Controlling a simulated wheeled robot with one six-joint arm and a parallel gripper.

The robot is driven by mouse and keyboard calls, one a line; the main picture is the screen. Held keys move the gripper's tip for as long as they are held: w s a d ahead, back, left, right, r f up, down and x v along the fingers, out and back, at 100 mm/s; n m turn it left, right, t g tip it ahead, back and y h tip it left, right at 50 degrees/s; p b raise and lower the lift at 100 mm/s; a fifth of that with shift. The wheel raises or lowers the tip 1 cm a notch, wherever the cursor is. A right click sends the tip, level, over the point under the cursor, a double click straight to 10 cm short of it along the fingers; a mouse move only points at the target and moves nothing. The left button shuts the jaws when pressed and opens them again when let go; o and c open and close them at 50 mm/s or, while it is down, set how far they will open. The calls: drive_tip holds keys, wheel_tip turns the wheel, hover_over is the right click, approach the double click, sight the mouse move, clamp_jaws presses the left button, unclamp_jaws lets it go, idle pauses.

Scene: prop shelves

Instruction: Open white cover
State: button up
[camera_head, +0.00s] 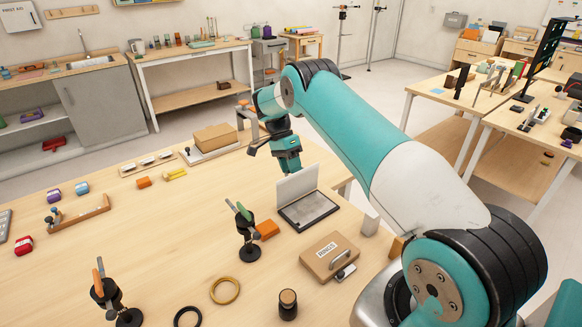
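The white cover (297,184) stands raised at the back edge of a shallow dark-framed case (308,211) on the wooden table. The cover is tilted up steeply, and the grey inside of the case shows. My gripper (289,167) is just behind and above the cover's top edge. Its fingers are small and partly hidden, so I cannot tell whether they are open or touch the cover.
A tan box labelled FRAGILE (329,256) with a handle lies in front of the case. An orange block (267,230) and a black stand (248,252) are to its left. A cardboard box (215,138) sits behind. The table's left middle has free room.

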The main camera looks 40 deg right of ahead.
wheel_tip(320, 180, up, 20)
drive_tip(key=p, duration=1.6)
drive_tip(key=s+a+r+n+t+b, duration=0.2)
drive_tip(key=s+a+r+n+b, duration=0.25)
drive_tip(key=a+n, duration=0.35)
drive_tip(key=s+a+r+n+t+b, duration=0.25)
drive_tip(key=s+a+n+b, duration=0.35)
drive_tip(key=a, duration=0.3)
drive_tip(key=s+a+f+n+y+b, duration=0.2)
drive_tip(key=s+a+n, duration=0.3)
drive_tip(key=s, duration=0.6)
drive_tip(key=s+a+f+n+y+b, duration=0.2)
drive_tip(key=s+a+n+b, duration=0.3)
drive_tip(key=s, duration=0.7)
drive_tip(key=a+n+t, duration=0.1)
drive_tip(key=a, duration=0.1)
drive_tip(key=shift+s+a, duration=0.15)
drive_tip(key=shift+a, duration=0.25)
